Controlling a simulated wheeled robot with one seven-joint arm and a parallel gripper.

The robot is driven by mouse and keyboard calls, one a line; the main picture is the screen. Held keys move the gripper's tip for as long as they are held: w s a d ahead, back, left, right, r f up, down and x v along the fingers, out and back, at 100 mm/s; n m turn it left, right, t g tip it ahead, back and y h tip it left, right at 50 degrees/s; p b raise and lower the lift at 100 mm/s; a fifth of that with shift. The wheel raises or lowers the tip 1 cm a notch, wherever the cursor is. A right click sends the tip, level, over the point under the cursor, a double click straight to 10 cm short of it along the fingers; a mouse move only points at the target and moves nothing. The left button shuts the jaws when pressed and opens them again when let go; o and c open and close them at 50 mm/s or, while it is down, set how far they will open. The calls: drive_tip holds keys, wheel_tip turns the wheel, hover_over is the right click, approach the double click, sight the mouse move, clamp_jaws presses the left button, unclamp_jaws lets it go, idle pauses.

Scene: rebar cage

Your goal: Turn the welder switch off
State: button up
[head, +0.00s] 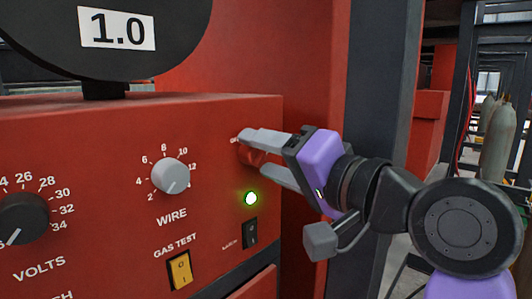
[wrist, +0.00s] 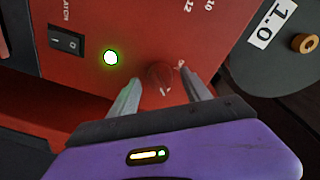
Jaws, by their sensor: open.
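The red welder panel (head: 110,150) fills the left of the head view. A red rotary knob (head: 252,157), which looks like the welder switch, sits at its upper right and is partly hidden by my gripper. In the wrist view the knob (wrist: 160,77) shows between my fingers, with a pale mark on it. My gripper (head: 258,153) is open, with one finger on each side of the knob; whether they touch it I cannot tell. The green lamp (head: 250,198) beside it is lit, also in the wrist view (wrist: 111,58). The label by the knob is mostly covered.
A black rocker switch (head: 251,233) is below the lamp, and a yellow gas test switch (head: 180,270) is lower left. The wire dial (head: 171,176) and volts dial (head: 24,218) are further left. A dark post (head: 380,100) stands behind my arm.

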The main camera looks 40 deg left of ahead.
clamp_jaws()
drive_tip(key=shift+f+n+b, duration=0.1)
drive_tip(key=shift+n+b, duration=0.25)
drive_tip(key=shift+n, duration=0.05)
drive_tip(key=n+b, duration=0.2)
drive_tip(key=n, duration=0.1)
drive_tip(key=shift+f, duration=0.15)
drive_tip(key=n+b, duration=0.4)
drive_tip(key=n, duration=0.3)
drive_tip(key=n+g+y+b, duration=0.1)
drive_tip(key=n+b, duration=0.4)
drive_tip(key=n, duration=0.3)
drive_tip(key=shift+g, duration=0.3)
